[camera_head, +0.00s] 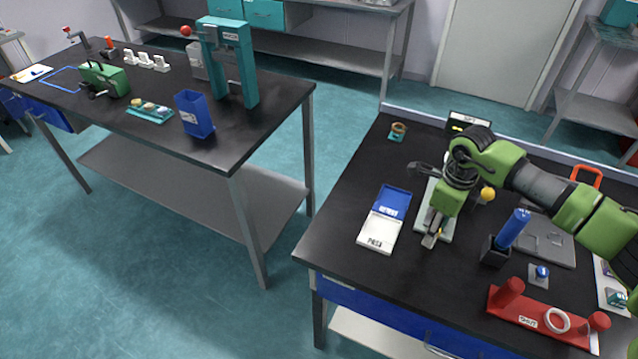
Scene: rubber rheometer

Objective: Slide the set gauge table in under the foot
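My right arm comes in from the right, and its gripper (433,238) points down at the near end of a pale narrow base (447,233) on the right-hand bench. The arm covers most of the instrument that stands there, so its foot and the gauge table cannot be made out. A yellow ball (488,194) shows just right of the wrist. The fingertips are small and close to a small metallic part at the base's near end; whether they hold it cannot be told. My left gripper is not in view.
A white and blue tray (376,232) lies left of the base. Right of it stand a blue cylinder in a black holder (495,250), a grey plate (548,243) and a red rack (545,317). A small teal stand (397,133) sits behind. The bench's front-left corner is clear.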

